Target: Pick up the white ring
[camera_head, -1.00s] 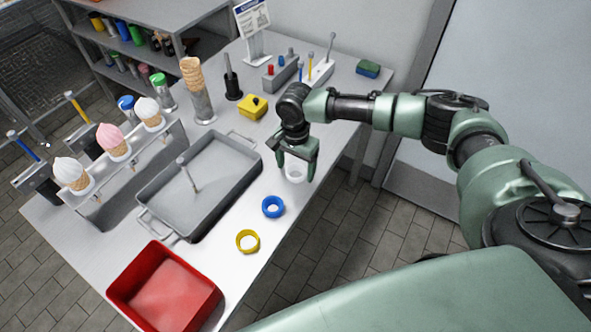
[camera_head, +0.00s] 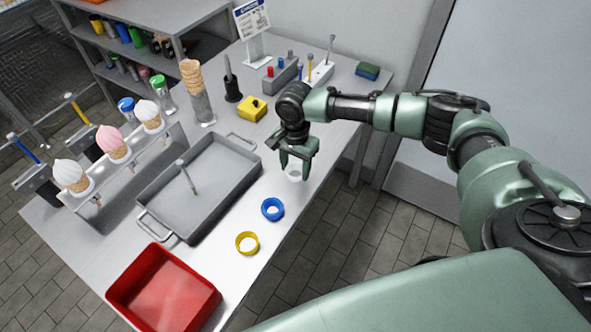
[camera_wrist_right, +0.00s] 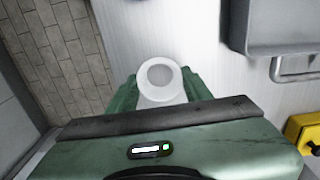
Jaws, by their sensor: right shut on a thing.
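The white ring (camera_head: 294,176) is at the right edge of the table, beyond the blue ring. My right gripper (camera_head: 295,170) points down at it and is shut on it, with a finger on either side. In the right wrist view the white ring (camera_wrist_right: 160,80) sits between the green fingertips (camera_wrist_right: 160,92), its round opening facing the camera. The head view does not clearly show whether the ring touches the table. My left gripper is in neither view.
A blue ring (camera_head: 272,209) and a yellow ring (camera_head: 247,243) lie nearer along the table edge. A grey tray (camera_head: 237,191) with handles is to the left. A red bin (camera_head: 207,302) is at the near corner. A yellow box (camera_head: 251,108) stands behind.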

